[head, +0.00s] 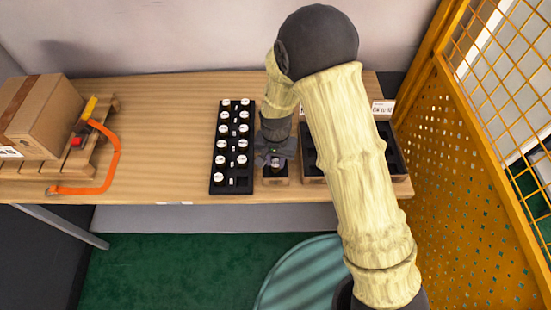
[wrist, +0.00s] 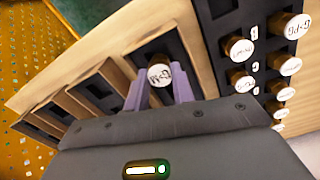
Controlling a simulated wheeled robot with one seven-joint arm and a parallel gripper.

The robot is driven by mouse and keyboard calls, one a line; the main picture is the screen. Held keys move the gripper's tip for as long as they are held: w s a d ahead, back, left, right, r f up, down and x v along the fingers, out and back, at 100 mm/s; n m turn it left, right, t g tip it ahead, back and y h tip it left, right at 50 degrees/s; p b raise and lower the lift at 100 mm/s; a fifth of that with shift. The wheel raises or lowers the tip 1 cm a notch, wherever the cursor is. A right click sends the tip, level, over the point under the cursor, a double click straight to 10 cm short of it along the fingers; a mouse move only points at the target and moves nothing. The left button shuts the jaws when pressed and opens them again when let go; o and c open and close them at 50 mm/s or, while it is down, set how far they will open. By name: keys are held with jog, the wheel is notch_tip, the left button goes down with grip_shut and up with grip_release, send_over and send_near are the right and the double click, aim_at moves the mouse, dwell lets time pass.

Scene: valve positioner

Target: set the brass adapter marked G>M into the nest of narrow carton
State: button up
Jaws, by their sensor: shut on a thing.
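My gripper (wrist: 160,90) is shut on a brass adapter (wrist: 158,74) with a pale round top. Its mark shows an M and a G, turned in the wrist view; the sign between is too blurred to read. In the head view my gripper (head: 276,158) is over the narrow carton (head: 276,181), a small box with a dark insert. In the wrist view the narrow carton's dark insert (wrist: 158,32) shows behind the adapter. The fingers and adapter hide the nest, so I cannot tell whether the adapter is above it or partly in it.
A black rack (head: 232,188) of several white-topped adapters stands close to the left. A wider carton (head: 312,180) with dark compartments stands close to the right, partly behind my arm. A cardboard box (head: 40,115) is on a pallet at far left. Yellow mesh fencing (head: 470,170) borders the right.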

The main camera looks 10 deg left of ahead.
jog(key=shift+f+b, duration=0.55)
jog(key=shift+f, duration=0.35)
jog(key=o, duration=1.1)
jog(key=shift+r, duration=0.1)
notch_tip(320, 180, up, 17)
jog(key=shift+r+b, duration=0.15)
jog(key=shift+b, duration=0.85)
jog(key=s+d+t, duration=0.1)
jog(key=s+d, duration=0.1)
jog(key=d, duration=0.6)
jog(key=s+d, duration=0.2)
jog(key=d, duration=0.7)
jog(key=s+d+f+t, duration=0.1)
jog(key=s+d, duration=0.2)
jog(key=d, duration=0.5)
jog(key=shift+s+d+f+t, duration=0.1)
jog(key=shift+d+t, duration=0.2)
